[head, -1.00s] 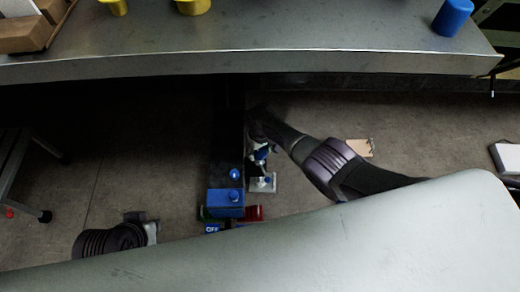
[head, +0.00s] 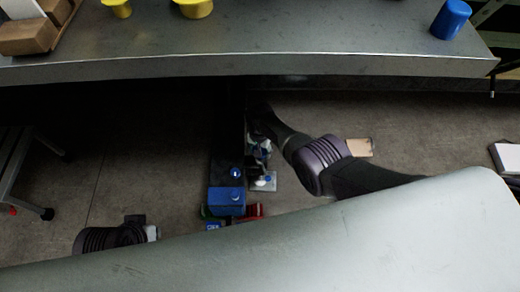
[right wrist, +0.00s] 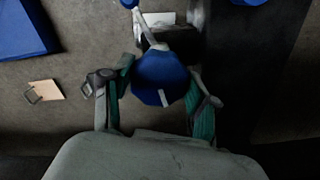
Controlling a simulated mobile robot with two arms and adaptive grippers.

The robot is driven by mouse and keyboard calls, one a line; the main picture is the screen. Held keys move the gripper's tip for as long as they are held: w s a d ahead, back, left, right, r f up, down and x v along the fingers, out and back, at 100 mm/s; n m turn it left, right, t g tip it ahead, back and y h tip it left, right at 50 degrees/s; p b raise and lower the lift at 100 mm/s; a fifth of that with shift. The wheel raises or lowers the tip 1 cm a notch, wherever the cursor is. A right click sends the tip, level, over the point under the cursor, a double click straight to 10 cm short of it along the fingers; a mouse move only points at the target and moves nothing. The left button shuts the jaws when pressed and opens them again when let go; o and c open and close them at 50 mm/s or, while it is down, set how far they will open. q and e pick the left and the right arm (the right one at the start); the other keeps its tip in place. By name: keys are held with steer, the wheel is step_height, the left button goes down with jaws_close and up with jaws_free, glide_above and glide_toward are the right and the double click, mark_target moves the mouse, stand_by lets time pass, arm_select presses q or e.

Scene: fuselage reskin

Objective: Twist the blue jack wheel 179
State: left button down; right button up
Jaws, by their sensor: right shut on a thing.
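The blue jack wheel (right wrist: 160,78) shows in the right wrist view as a dark blue round body with a white stripe on its near face. My right gripper (right wrist: 156,90) is shut on it, with one green-padded finger on each side. In the head view the right forearm reaches down under the bench edge, and its gripper and the wheel are mostly hidden in clutter and shadow there. My left gripper (head: 150,233) is at the lower left of the head view, away from the wheel, and its fingers are too hidden to read.
A blue box (head: 226,200) and a red item (head: 252,211) sit left of the right gripper's area. A tan clipboard (head: 359,147) lies on the floor to the right. The grey bench (head: 250,62) overhangs above.

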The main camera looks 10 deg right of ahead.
steer(key=shift+m, duration=0.8)
steer(key=shift+w, duration=0.1)
steer(key=o, duration=1.2)
steer(key=shift+c, duration=0.2)
step_height(320, 180, up, 12)
